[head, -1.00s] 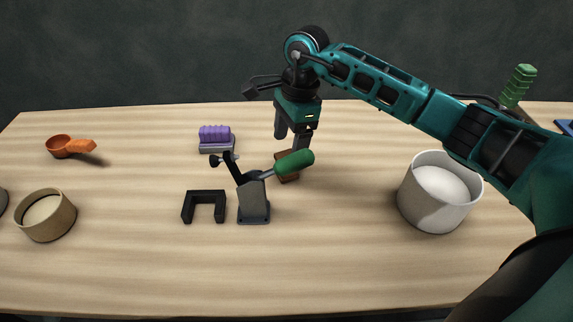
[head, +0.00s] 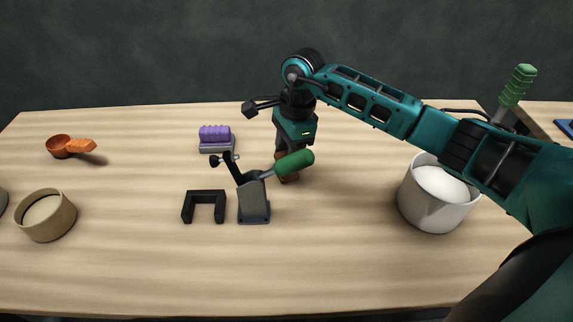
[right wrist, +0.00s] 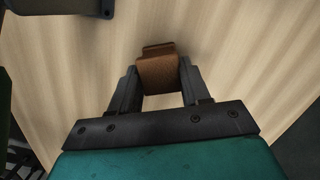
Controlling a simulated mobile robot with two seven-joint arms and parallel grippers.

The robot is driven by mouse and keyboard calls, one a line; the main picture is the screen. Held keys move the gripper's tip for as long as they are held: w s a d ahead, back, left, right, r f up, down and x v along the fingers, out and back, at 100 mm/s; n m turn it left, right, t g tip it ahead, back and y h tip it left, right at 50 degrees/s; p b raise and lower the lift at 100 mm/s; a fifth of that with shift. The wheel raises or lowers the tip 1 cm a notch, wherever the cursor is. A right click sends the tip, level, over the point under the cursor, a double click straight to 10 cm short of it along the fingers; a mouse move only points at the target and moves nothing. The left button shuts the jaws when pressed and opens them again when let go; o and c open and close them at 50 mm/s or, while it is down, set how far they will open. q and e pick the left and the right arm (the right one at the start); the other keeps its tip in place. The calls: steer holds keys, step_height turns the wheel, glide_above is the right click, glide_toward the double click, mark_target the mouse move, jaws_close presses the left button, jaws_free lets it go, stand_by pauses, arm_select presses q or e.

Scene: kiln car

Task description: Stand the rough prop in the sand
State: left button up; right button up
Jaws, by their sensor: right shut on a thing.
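The rough prop looks to be the small brown block (head: 290,178), which stands on the table behind the green-handled clamp and is partly hidden by its handle. In the right wrist view the brown block (right wrist: 157,72) shows a rough face and sits between the two fingers. My right gripper (head: 287,163) points down and is shut on it. A white bucket (head: 420,203) holding pale sand (head: 442,184) stands at the right, well away from the block. My left gripper is not in view.
The toggle clamp (head: 253,202) with its green handle stands just in front of the gripper, beside a black U-shaped block (head: 204,196). A purple brush (head: 215,137), an orange scoop (head: 62,147) and a tan ring (head: 47,220) lie left. The front of the table is clear.

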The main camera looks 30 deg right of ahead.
steer(key=c, duration=0.4)
step_height(320, 180, up, 20)
steer(key=shift+r+p, duration=0.1)
steer(key=shift+p, duration=0.3)
